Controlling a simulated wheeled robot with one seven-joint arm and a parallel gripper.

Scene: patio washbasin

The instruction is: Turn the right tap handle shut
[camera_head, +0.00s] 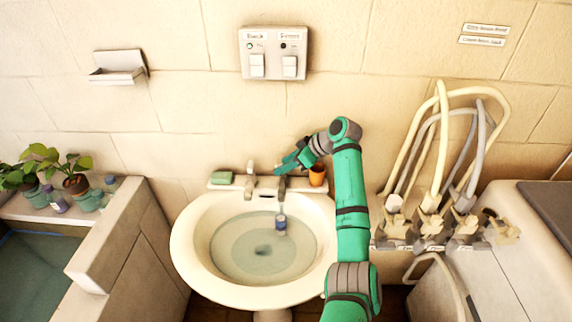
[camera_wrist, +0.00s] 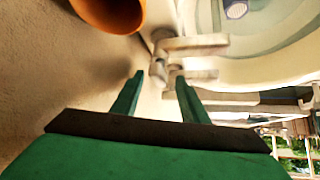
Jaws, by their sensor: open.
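The white washbasin (camera_head: 190,255) holds water, and its taps stand along the back ledge. My gripper (camera_head: 283,164) reaches in from the right above the back ledge. In the wrist view my gripper (camera_wrist: 156,92) is open, its fingers apart with the tap stems ahead between them. Contact cannot be told.
An orange cup (camera_head: 317,175) stands close right of my gripper and shows near in the wrist view (camera_wrist: 110,10). Green soap (camera_head: 222,178) lies left. A small blue-grey object (camera_head: 281,224) is in the basin. Hoses (camera_head: 440,130) hang right; a switch panel (camera_head: 273,53) is above.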

